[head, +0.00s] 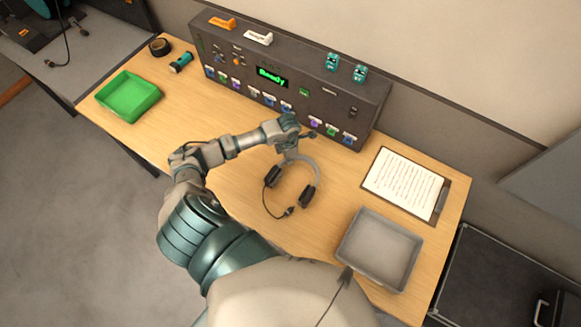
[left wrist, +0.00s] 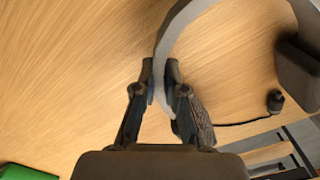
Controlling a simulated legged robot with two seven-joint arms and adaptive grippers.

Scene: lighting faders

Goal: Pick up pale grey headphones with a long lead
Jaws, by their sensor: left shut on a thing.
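The pale grey headphones (head: 316,172) are in the middle of the table in the head view, with dark ear cups and a dark lead ending in a plug (head: 288,211). My left gripper (head: 291,154) is at the far end of their headband. In the left wrist view the two fingers (left wrist: 162,88) are closed on the pale headband (left wrist: 178,38), with one ear cup (left wrist: 297,72) at the right. I cannot tell whether the headphones are clear of the table. My right gripper is not in view.
A dark lighting console (head: 330,104) stands along the back, close behind my left gripper. A green tray (head: 128,96), a torch (head: 181,62) and black tape (head: 159,46) are at left. A grey tray (head: 380,250) and a clipboard (head: 405,184) are at right.

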